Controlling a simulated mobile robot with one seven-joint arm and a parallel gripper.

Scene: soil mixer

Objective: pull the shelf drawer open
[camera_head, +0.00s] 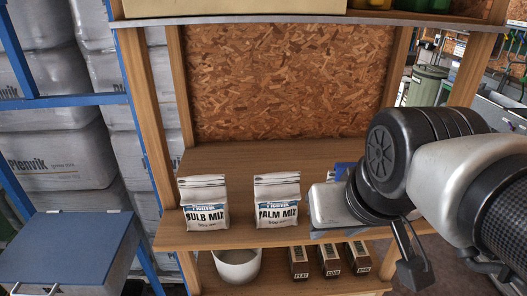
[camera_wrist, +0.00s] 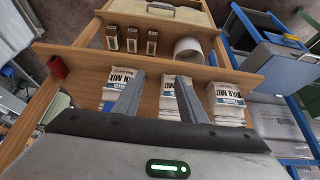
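In the wrist view, which shows the shelf upside down, a wooden front panel with a handle (camera_wrist: 176,11) lies at the top edge; I take it for the shelf drawer (camera_wrist: 195,18). It looks flush with the shelf; I see no gap. It does not show in the head view. My gripper (camera_wrist: 161,76) is open and empty, its two grey fingers apart. It is near the shelf board with the mix bags, away from the handle. In the head view my arm hides much of the gripper.
The bulb mix bag (camera_head: 204,203) and palm mix bag (camera_head: 277,200) stand on the middle shelf board (camera_head: 240,237). Below are a white pot (camera_head: 237,266) and brown boxes (camera_head: 331,261). A blue-lidded chest (camera_head: 70,240) stands to the left.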

